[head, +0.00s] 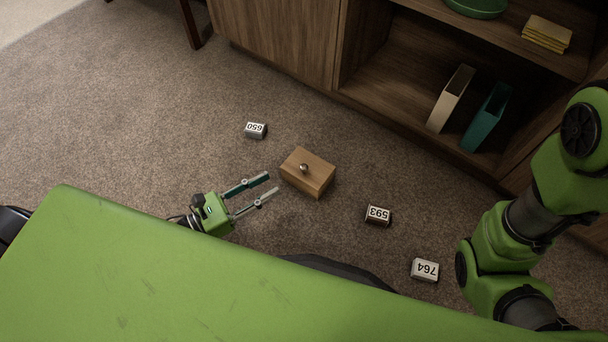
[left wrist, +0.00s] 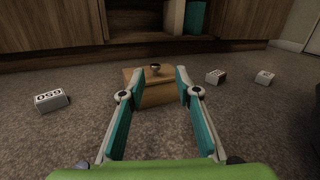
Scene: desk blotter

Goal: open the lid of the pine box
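The pine box (head: 308,174) sits on the carpet near the middle of the head view. Its lid looks closed, with a round metal knob (head: 304,167) on top. My left gripper (head: 271,184) is open and empty, just to the left of the box and apart from it in the head view. In the left wrist view the box (left wrist: 155,94) is straight ahead, seen between and beyond the open fingers, and its knob (left wrist: 156,65) stands above them. The fingers hide part of the box sides there. My right arm shows at the right of the head view, but its gripper is not seen.
Small number blocks lie around the box: 650 (head: 255,130), 593 (head: 377,215) and 764 (head: 424,269). A wooden cabinet (head: 280,40) stands behind, its open shelf holding a cream binder (head: 451,98) and a teal binder (head: 486,117).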

